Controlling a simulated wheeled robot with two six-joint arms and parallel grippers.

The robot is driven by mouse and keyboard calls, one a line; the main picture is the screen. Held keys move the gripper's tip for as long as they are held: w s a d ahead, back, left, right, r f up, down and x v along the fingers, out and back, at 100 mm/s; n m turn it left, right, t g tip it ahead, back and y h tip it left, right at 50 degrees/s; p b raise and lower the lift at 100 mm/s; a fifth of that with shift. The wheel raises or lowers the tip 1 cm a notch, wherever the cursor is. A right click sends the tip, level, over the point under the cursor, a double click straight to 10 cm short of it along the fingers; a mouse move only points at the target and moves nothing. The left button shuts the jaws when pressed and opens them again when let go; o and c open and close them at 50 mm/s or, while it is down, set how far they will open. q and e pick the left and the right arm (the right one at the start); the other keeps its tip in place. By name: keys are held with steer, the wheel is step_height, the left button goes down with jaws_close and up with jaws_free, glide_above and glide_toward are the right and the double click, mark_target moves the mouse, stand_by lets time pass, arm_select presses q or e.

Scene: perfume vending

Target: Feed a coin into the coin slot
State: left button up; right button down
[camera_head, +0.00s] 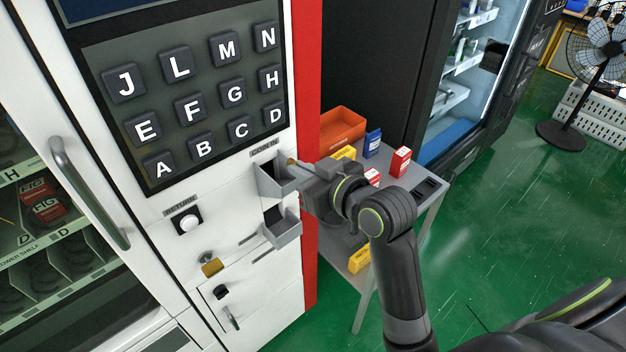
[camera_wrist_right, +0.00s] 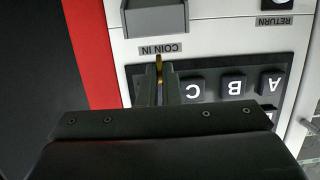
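My right gripper (camera_head: 298,168) reaches in from the right to the front of the white vending machine. It is shut on a gold coin, seen nearly edge-on between the fingertips (camera_wrist_right: 158,66); a bit of the coin (camera_head: 291,160) also shows in the head view. The grey coin holder (camera_head: 272,184) sits under the COIN IN label, just left of the fingertips. In the wrist view, turned upside down, the coin's tip is near the COIN IN label, with the grey holder (camera_wrist_right: 160,18) beyond it. I cannot tell whether the coin touches the slot. My left gripper is not in view.
A letter keypad (camera_head: 190,95) is above the slot. A second grey tray (camera_head: 283,233), a return button (camera_head: 188,222) and a gold-coloured lock part (camera_head: 212,267) are below. A grey table (camera_head: 425,203) with an orange bin (camera_head: 336,128) and small boxes stands behind my right arm.

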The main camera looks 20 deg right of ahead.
steer(key=shift+w+a+f+b, duration=0.3)
steer(key=shift+w+f+b, duration=0.1)
steer(key=shift+w+f, duration=0.35)
steer(key=shift+w+a+f+b, duration=0.25)
steer(key=shift+w+f+b, duration=0.1)
steer(key=shift+w+f, duration=0.35)
steer(key=c, duration=1.5)
jaws_free()
steer(key=shift+c, duration=0.2)
steer(key=p+v, duration=1)
steer(key=v, duration=0.7)
steer(key=shift+p, duration=0.3)
steer(key=shift+s, duration=0.15)
